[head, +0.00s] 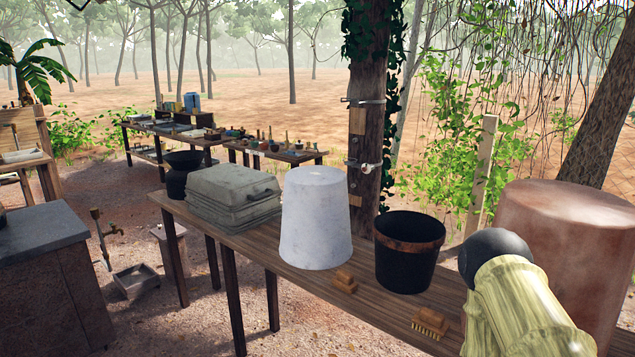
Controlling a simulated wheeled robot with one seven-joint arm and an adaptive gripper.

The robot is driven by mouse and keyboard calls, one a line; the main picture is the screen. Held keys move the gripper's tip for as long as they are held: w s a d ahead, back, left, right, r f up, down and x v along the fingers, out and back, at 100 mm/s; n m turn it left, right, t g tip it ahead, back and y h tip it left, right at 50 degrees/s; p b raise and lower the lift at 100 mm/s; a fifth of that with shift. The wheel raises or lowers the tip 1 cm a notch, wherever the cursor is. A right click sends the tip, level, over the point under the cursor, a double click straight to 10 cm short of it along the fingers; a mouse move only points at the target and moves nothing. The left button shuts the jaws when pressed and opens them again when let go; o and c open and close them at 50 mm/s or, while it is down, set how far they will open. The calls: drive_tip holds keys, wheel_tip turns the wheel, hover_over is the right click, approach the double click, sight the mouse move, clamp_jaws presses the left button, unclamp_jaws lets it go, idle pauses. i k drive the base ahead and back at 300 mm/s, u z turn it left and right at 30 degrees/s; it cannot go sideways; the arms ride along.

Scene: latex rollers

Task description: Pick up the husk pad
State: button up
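A small brown block (344,281), which looks like the husk pad, lies on the long wooden table (322,293) near its front edge. It sits between the white upturned bucket and the black bucket, apart from both. A second small brown piece (430,323) lies further right along the same edge; pale bristles show under it, so it looks like a brush. My gripper is not in this view, and nothing holds either piece.
A large reddish-brown drum (570,240) stands at right. The front strip between the small pieces is clear.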

sight(343, 280)
drive_tip(key=u, duration=3.05)
drive_tip(key=k, duration=1.7)
drive_tip(key=z, duration=1.8)
drive_tip(key=i, duration=1)
drive_tip(key=z, duration=0.05)
